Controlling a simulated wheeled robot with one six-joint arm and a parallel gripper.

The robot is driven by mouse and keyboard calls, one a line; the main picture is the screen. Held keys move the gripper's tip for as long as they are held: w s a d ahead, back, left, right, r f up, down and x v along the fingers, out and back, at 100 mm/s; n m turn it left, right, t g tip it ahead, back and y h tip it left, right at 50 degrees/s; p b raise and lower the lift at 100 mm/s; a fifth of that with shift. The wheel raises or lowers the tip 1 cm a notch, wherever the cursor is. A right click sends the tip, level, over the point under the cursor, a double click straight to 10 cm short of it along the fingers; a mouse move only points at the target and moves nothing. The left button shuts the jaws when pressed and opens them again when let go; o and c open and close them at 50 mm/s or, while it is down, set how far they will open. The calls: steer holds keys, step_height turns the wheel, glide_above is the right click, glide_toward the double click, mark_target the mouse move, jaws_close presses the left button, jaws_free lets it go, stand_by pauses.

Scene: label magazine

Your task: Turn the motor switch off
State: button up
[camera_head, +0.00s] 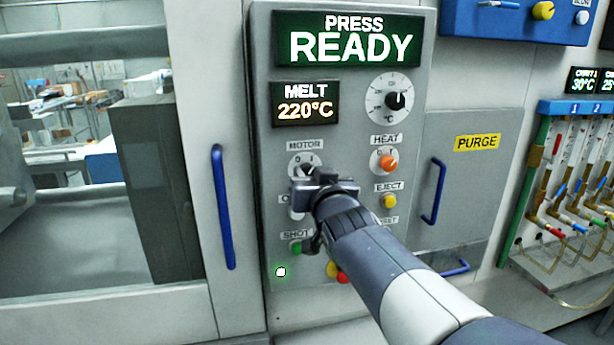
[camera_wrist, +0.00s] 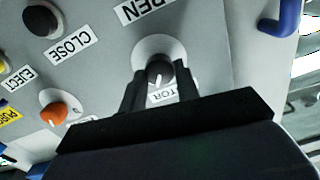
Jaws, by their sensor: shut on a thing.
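The motor switch (camera_head: 306,168) is a black knob on a pale round dial, under the MOTOR label (camera_head: 305,145) on the grey press panel (camera_head: 345,140). My gripper (camera_head: 314,181) reaches it from the lower right and hides the lower part of the dial. In the wrist view, which is upside down, the knob (camera_wrist: 160,70) sits between the two black fingers of my gripper (camera_wrist: 160,83), which are closed on it. A white pointer line on the knob points roughly toward the partly covered label. I cannot tell its exact setting.
The orange HEAT knob (camera_head: 384,160) is just right of the motor dial. The yellow EJECT button (camera_head: 389,201) and green SHOT button (camera_head: 297,247) are close to my arm. A blue handle (camera_head: 223,207) stands left, another (camera_head: 434,192) on the PURGE door. The display reads READY.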

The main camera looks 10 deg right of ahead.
steer(key=shift+n, duration=0.4)
steer(key=n+b, duration=0.2)
steer(key=shift+f+n, duration=0.1)
steer(key=shift+n, duration=0.2)
steer(key=n+b, duration=0.1)
steer(key=n, duration=0.2)
steer(key=shift+a+n, duration=0.1)
steer(key=shift+n, duration=0.2)
steer(key=n+b, duration=0.1)
steer(key=n, duration=0.2)
steer(key=shift+n+b, duration=0.4)
steer(key=shift+n, duration=1.7)
steer(key=o, duration=1)
